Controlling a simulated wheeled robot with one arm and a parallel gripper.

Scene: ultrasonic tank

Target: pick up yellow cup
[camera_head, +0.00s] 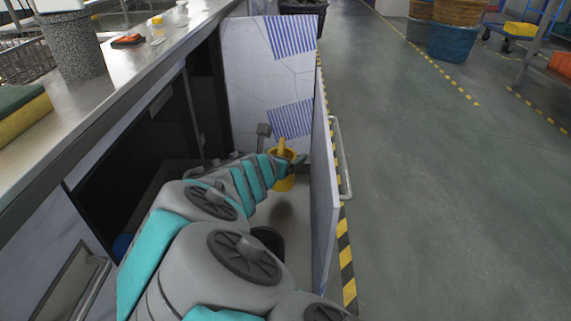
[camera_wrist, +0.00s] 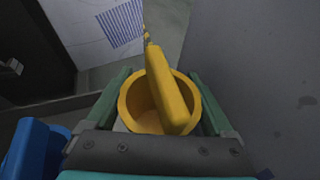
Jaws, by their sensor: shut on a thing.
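The yellow cup (camera_wrist: 131,100) is in the lower middle of the wrist view, with its open mouth towards the camera. My gripper (camera_wrist: 160,84) has a green finger on each side of the cup and is shut on it. A long yellow piece (camera_wrist: 168,88) stands up across the mouth; I cannot tell whether it belongs to the cup. In the head view the cup (camera_head: 285,184) shows in part beyond my arm, between the pale panels. My gripper (camera_head: 288,163) is around it there, partly hidden. The cup's base is hidden in the wrist view.
A striped pale panel (camera_head: 262,75) stands behind the cup. A panel with a metal handle (camera_head: 342,165) stands close on the right. The metal counter (camera_head: 130,75) and dark cabinet front lie left. A blue object (camera_wrist: 32,150) is at the wrist view's lower left. Open floor lies right.

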